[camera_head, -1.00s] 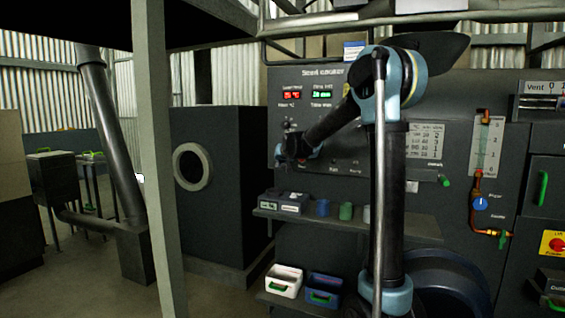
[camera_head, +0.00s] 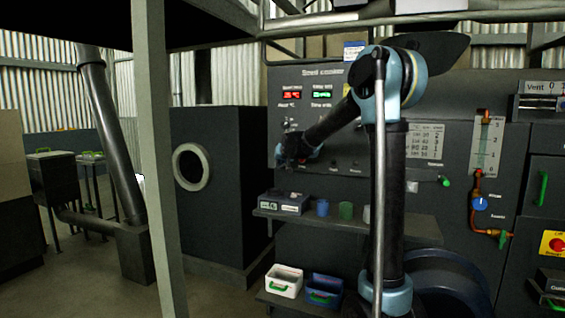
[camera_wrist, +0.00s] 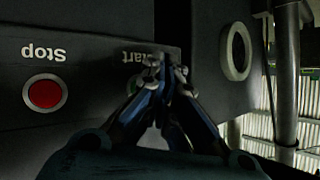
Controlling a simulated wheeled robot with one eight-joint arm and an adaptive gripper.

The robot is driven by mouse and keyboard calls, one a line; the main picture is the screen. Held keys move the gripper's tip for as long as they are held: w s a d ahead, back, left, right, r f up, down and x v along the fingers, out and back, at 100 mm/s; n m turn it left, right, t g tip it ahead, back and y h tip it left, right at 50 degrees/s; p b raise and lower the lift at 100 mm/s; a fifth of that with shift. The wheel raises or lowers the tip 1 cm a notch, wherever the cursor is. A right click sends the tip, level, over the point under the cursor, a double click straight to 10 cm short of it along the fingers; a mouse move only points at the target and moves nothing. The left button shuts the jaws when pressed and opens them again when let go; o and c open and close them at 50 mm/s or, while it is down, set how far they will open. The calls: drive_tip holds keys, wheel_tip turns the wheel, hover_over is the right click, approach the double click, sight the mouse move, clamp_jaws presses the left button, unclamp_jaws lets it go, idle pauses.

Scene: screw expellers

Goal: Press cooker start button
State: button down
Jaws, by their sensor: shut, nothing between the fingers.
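The cooker panel (camera_head: 340,110) is dark, with a red and a green display near its top. My gripper (camera_head: 284,158) is at the panel's left side, below the displays. In the wrist view, which shows the panel upside down, my gripper (camera_wrist: 166,62) is shut and empty, with its fingertips beside the "Start" label (camera_wrist: 138,57). A sliver of the green start button (camera_wrist: 132,84) shows beside the left finger; the rest is hidden behind the gripper. I cannot tell whether the fingertips touch the panel. A red stop button (camera_wrist: 45,94) with a "Stop" label is to the left, clear of the gripper.
A shelf (camera_head: 400,228) with a small grey device (camera_head: 284,203) and several cups juts out below the panel. White (camera_head: 284,281) and blue (camera_head: 322,289) bins sit lower. A dark cabinet with a round port (camera_head: 191,167) stands left of the panel.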

drive_tip(key=shift+w, duration=0.2)
drive_tip(key=shift+w+d, duration=0.15)
drive_tip(key=shift+w, duration=0.05)
drive_tip(key=shift+w+d+r, duration=0.1)
drive_tip(key=shift+w+d, duration=0.05)
drive_tip(key=shift+w, duration=0.25)
idle(0.9)
drive_tip(key=shift+s+a, duration=0.35)
drive_tip(key=shift+s, duration=0.45)
drive_tip(key=shift+s, duration=0.1)
drive_tip(key=s, duration=0.1)
drive_tip(key=s+a, duration=0.1)
drive_tip(key=s, duration=0.2)
drive_tip(key=shift+s+a, duration=0.25)
drive_tip(key=shift+a, duration=0.05)
idle(0.8)
